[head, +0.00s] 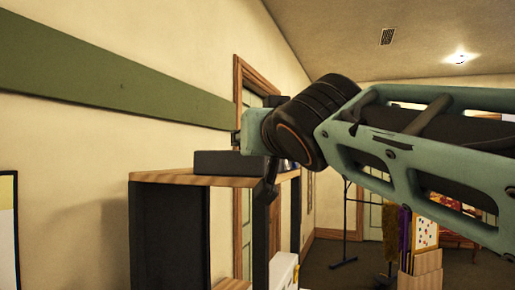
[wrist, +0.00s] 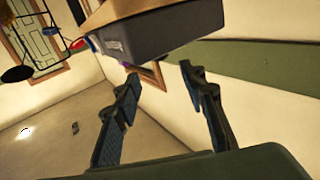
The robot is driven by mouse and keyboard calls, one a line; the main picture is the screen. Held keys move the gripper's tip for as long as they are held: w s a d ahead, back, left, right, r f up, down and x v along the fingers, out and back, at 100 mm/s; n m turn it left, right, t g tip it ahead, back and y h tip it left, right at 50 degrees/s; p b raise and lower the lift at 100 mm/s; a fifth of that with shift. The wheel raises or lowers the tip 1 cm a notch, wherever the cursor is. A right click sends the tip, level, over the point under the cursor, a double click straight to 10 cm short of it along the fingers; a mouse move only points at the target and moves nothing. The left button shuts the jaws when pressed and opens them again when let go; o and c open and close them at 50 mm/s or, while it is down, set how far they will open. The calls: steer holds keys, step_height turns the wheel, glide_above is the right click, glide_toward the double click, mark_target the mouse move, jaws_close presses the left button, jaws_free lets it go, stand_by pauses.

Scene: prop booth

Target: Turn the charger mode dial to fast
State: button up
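A dark grey box (head: 228,162), possibly the charger, sits on top of a wooden-topped shelf. It also shows in the wrist view as a grey box (wrist: 160,38) with a small pale label on one face. I cannot make out a mode dial in either view. My gripper (wrist: 159,73) is open, with its two fingers spread apart and nothing visible between them. Its fingertips point toward the box and appear just short of it in the wrist view. In the head view, one dark finger (head: 266,190) hangs down by the box's right end, and my arm hides part of that area.
The wooden-topped shelf (head: 166,178) has dark side panels and stands near the wall with a green band (head: 90,85). A wood-framed door (head: 246,105) is behind. A stand (head: 345,215) and a wooden holder (head: 420,275) are at right. Open floor (head: 350,275) lies between.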

steer(key=p+x, duration=0.2)
steer(key=x, duration=0.8)
steer(key=shift+w, duration=0.15)
steer(key=shift+c, duration=0.4)
jaws_close()
